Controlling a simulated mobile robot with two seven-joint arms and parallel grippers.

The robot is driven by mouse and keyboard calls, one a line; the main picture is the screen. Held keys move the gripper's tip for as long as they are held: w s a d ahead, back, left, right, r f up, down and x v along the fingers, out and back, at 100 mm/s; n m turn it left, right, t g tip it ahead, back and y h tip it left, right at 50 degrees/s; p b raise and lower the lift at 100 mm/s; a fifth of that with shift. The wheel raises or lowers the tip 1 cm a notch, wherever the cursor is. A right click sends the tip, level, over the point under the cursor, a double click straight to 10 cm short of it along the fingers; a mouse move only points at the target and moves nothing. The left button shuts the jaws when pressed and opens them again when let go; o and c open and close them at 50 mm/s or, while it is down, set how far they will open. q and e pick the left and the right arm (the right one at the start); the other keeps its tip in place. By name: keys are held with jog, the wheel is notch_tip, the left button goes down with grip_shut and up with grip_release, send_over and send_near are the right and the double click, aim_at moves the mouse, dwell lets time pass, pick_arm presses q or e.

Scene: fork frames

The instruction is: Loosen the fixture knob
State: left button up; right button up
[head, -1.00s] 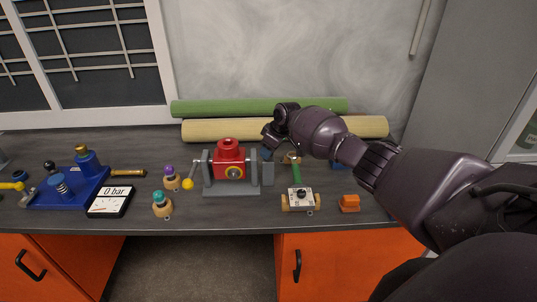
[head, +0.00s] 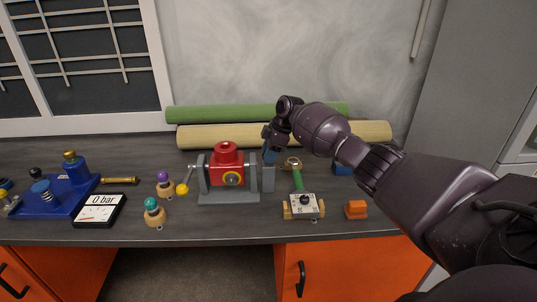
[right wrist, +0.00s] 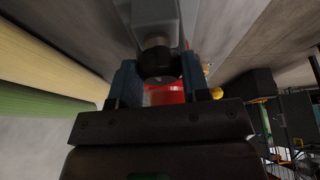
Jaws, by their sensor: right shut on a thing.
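The fixture (head: 229,197) is a grey stand with two uprights holding a red block (head: 226,172) with a round yellow-rimmed face. A crank with a yellow ball (head: 182,188) is on its left. My right gripper (head: 269,156) reaches down to the grey right-hand end of the fixture, its blue fingers beside the upright. In the right wrist view, the dark round fixture knob (right wrist: 159,64) sits between the fingers of the right gripper (right wrist: 159,80), on a grey shaft. The gripper is shut on it. In the head view the gripper hides the knob. My left gripper is out of view.
Left of the fixture are purple (head: 163,177) and teal (head: 151,204) knobbed pieces, a gauge reading 0 bar (head: 99,211) and a blue pump rig (head: 62,198). Right are a white-topped valve block (head: 304,206) and an orange piece (head: 356,209). Green and cream rolls (head: 200,135) lie behind.

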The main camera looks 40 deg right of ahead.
jog(key=shift+f, duration=0.1)
jog(key=o, duration=0.6)
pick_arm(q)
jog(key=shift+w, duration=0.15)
pick_arm(e)
jog(key=shift+o, duration=0.2)
jog(key=shift+r, duration=0.3)
pick_arm(q)
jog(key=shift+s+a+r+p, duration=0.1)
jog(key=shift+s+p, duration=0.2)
jog(key=shift+p, duration=0.2)
pick_arm(e)
jog(key=v, duration=1)
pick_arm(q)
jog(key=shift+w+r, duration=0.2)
pick_arm(e)
jog(key=shift+d+r, duration=0.1)
